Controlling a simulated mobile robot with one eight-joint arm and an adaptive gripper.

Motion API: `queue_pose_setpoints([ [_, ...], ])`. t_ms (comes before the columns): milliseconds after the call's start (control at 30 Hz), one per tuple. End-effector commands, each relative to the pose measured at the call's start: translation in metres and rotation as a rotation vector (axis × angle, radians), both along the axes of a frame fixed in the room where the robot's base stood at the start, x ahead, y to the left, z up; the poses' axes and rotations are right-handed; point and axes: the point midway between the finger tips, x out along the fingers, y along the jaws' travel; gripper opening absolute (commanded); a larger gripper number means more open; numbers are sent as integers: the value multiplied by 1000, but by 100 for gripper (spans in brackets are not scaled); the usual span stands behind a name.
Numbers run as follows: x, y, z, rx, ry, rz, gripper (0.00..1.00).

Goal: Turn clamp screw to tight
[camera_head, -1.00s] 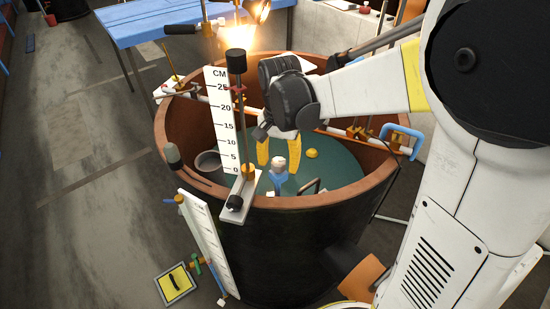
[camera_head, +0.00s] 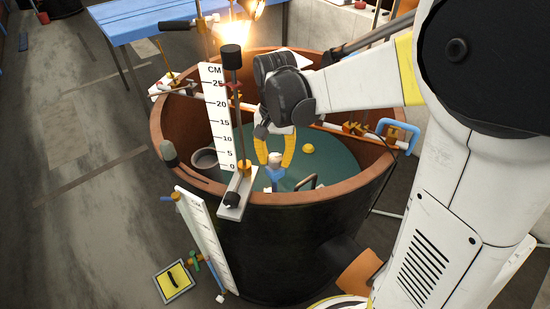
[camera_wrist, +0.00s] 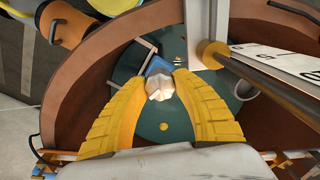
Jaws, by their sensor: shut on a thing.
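The clamp screw has a pale, faceted knob (camera_head: 275,159) above a blue clamp body (camera_head: 274,175), inside the round tub. The knob also shows in the wrist view (camera_wrist: 158,91), with the blue body (camera_wrist: 157,66) partly hidden behind it. My gripper (camera_head: 275,157) reaches down into the tub. Its two yellow fingers are on opposite sides of the knob and shut on it. In the wrist view my gripper (camera_wrist: 159,80) has its fingertips against the knob's sides. I cannot tell the screw's tightness from its look.
The tub's brown rim (camera_head: 330,204) surrounds my gripper. A white centimetre scale (camera_head: 217,115) and a dark-topped post (camera_head: 232,58) stand close on the left. A yellow ball (camera_head: 307,148) and a grey bowl (camera_head: 204,158) are inside. A blue table (camera_head: 150,22) stands behind.

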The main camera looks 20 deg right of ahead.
Motion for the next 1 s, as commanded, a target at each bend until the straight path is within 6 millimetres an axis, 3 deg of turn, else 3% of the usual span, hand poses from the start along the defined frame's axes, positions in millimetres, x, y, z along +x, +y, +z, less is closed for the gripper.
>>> queue_pose_setpoints([
  [1000, 0, -1, 0, 0, 0, 947, 1],
])
